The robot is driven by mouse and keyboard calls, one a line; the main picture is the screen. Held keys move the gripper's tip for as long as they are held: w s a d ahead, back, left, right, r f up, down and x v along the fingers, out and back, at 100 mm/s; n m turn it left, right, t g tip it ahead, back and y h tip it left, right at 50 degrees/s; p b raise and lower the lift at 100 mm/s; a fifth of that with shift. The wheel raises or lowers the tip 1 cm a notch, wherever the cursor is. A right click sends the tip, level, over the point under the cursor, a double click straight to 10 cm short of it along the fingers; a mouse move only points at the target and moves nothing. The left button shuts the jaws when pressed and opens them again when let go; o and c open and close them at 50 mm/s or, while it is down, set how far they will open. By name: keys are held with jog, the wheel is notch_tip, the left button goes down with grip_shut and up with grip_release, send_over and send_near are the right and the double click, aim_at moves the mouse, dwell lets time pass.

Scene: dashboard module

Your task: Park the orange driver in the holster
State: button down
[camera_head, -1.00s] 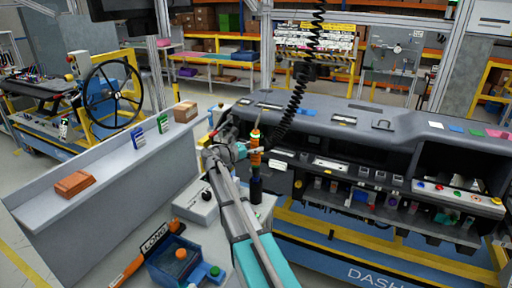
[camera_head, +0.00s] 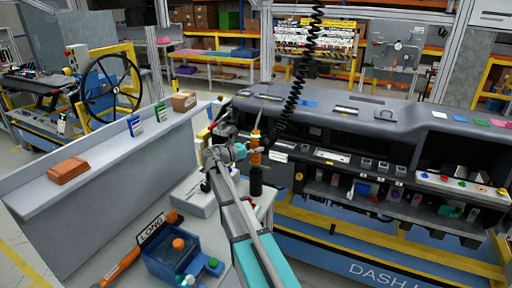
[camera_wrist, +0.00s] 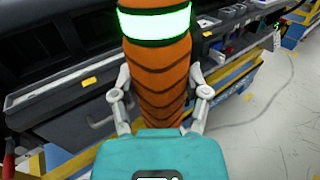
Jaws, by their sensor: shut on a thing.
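The orange driver (camera_head: 255,157) stands roughly upright in my gripper (camera_head: 243,152), in the middle of the head view, with a dark lower section beneath the orange body. In the wrist view its orange, dark-striped body (camera_wrist: 157,85) with a glowing white-green band fills the centre. My gripper's fingers (camera_wrist: 160,100) are closed on both sides of it. The driver's lower end is hidden in the wrist view. I cannot clearly make out the holster; an orange bar with a LONG label (camera_head: 153,230) lies beside a blue box (camera_head: 165,264) at lower left.
A grey box with a black knob (camera_head: 199,198) sits on the bench left of the driver. The dashboard module (camera_head: 350,125) fills the right side. A black coiled cable (camera_head: 298,80) hangs behind the driver. A grey ledge (camera_head: 100,170) runs along the left.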

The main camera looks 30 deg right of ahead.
jog(key=shift+f+b, duration=1.2)
jog(key=shift+f, duration=0.3)
dwell(0.6)
grip_release()
dwell(0.3)
jog(key=a, duration=1.2)
jog(key=shift+s, duration=0.4)
